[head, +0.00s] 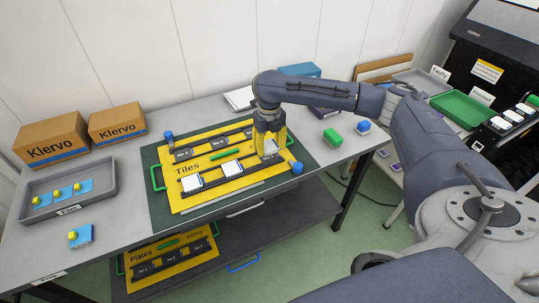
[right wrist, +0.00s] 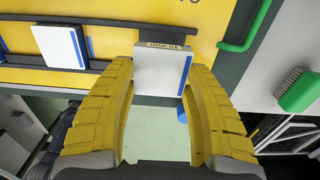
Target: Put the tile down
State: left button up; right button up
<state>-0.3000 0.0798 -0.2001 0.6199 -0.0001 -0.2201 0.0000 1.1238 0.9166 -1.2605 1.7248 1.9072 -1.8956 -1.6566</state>
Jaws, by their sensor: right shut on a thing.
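My right gripper (head: 268,155) is over the right end of the front rail on the yellow "Tiles" board (head: 215,192). In the right wrist view its yellow fingers (right wrist: 158,75) are shut on a white tile (right wrist: 160,68) with a blue stripe along one side. The held tile lies over the dark rail, just by a small label (right wrist: 165,45); whether it touches the rail I cannot tell. Two more white tiles, the left one (head: 190,182) and the middle one (head: 231,168), sit on the same front rail. My left gripper is not in view.
A green brush (head: 332,137) and a blue one (head: 363,127) stand right of the board. A grey tray (head: 105,176) with blue pieces and Klervo boxes (head: 50,140) are at the left. A lower shelf holds a yellow "Plates" board (head: 190,262).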

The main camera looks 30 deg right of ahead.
aim_at(270, 160)
jog(key=shift+f, duration=2.15)
jog(key=shift+f, duration=0.2)
jog(key=shift+s+f, duration=0.15)
jog(key=shift+f, duration=0.1)
jog(key=shift+s+f, duration=0.1)
jog(key=shift+f, duration=0.3)
jog(key=shift+c, duration=1.2)
jog(key=o, duration=1.4)
jog(key=r, duration=1.3)
jog(key=shift+w+r, duration=0.25)
jog(key=shift+r, duration=0.05)
